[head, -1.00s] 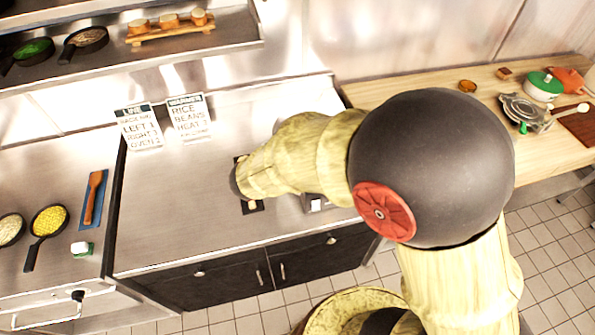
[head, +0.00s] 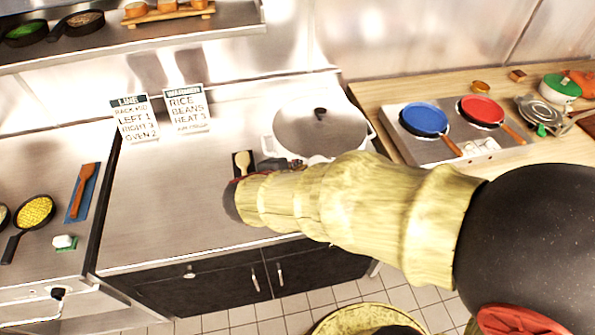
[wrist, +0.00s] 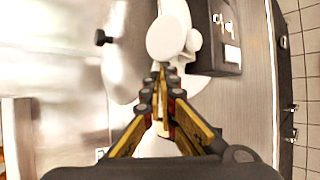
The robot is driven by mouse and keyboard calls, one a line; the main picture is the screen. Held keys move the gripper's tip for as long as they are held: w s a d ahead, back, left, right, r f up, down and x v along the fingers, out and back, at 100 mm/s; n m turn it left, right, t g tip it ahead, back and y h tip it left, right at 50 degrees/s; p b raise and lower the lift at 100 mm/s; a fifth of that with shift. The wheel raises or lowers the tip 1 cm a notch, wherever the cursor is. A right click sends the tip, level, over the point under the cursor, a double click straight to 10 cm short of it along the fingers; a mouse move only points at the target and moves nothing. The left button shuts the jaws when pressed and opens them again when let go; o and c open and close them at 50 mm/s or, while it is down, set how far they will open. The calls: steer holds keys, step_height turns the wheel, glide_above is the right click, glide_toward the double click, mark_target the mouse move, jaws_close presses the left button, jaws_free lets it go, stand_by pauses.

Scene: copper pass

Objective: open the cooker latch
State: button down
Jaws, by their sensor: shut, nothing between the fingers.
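The cooker (head: 322,133) stands on the steel counter, with a shiny round lid, a black knob and a white rim with side handles. My arm hides its front in the head view. In the wrist view its lid (wrist: 125,55) is at the upper left. A white rounded piece (wrist: 172,38), apparently the latch, sticks out at the lid's edge beside a dark front panel (wrist: 226,38). My gripper (wrist: 161,68) is shut and empty, its fingertips right at the near edge of the white piece. Whether they touch it I cannot tell. The lid looks closed.
Two signs (head: 186,110) stand behind on the left. A hob with a blue pan (head: 425,119) and a red pan (head: 481,111) is to the right.

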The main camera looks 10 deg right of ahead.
steer(key=shift+s+f+t+b, duration=0.25)
steer(key=shift+s+t+b, duration=0.3)
steer(key=shift+b, duration=1.4)
steer(key=s+m+t+b, duration=0.1)
steer(key=s+b, duration=0.1)
steer(key=b, duration=0.4)
steer(key=shift+f+t+h, duration=0.15)
steer(key=shift+t+h, duration=0.1)
steer(key=shift+h, duration=0.15)
steer(key=shift+w+b, duration=0.15)
steer(key=shift+b, duration=0.15)
steer(key=shift+w+f+b, duration=0.3)
steer(key=shift+w+b, duration=0.15)
steer(key=shift+w, duration=0.2)
